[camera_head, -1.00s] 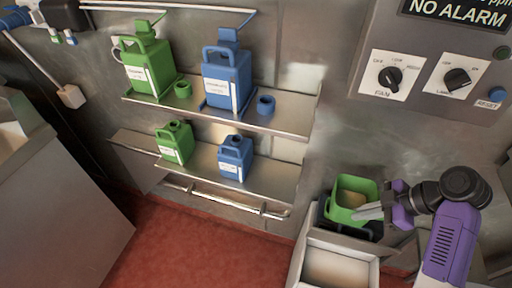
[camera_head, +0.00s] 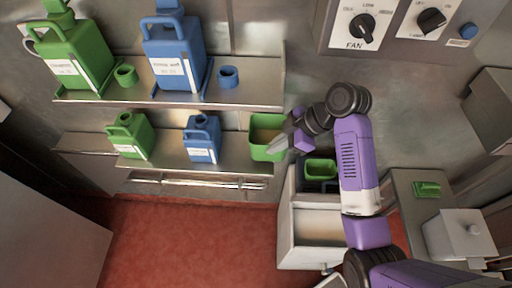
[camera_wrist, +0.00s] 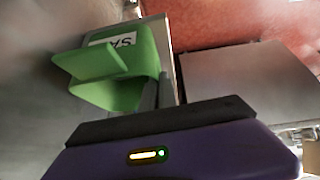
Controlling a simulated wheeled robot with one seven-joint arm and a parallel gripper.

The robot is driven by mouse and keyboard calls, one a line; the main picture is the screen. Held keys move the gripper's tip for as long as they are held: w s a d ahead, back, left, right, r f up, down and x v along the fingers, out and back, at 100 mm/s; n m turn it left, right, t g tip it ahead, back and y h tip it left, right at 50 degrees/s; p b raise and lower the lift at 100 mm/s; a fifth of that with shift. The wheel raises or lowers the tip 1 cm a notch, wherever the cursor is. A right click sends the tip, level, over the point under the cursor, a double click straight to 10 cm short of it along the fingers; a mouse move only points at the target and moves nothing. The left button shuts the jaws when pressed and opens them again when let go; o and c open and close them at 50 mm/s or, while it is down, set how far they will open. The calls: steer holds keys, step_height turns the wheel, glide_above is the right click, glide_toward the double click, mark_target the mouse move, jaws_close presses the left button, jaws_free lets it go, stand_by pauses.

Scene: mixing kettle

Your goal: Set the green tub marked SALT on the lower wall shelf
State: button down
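My gripper (camera_head: 287,144) comes from the right and is shut on the tub's near right side. In the wrist view the tub (camera_wrist: 120,82) is tilted in the picture, with a white label (camera_wrist: 118,38) reading "SA", the rest cut off.
A green jug (camera_head: 130,136) and a blue jug (camera_head: 202,139) stand on the lower shelf, left of the tub. The upper shelf (camera_head: 255,92) holds larger jugs and cups above.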

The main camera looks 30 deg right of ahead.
mark_target(255, 152)
steer(key=w+a, duration=0.1)
steer(key=a, duration=0.1)
steer(key=w+a+p, duration=0.1)
steer(key=w+a, duration=0.1)
steer(key=shift+w+r, duration=0.1)
steer(key=shift+f+p, duration=0.45)
steer(key=shift+f, duration=1.35)
steer(key=shift+f, duration=0.1)
steer(key=c, duration=1.7)
jaws_free()
steer(key=b+v, duration=0.1)
steer(key=v, duration=1.1)
steer(key=shift+b, duration=0.4)
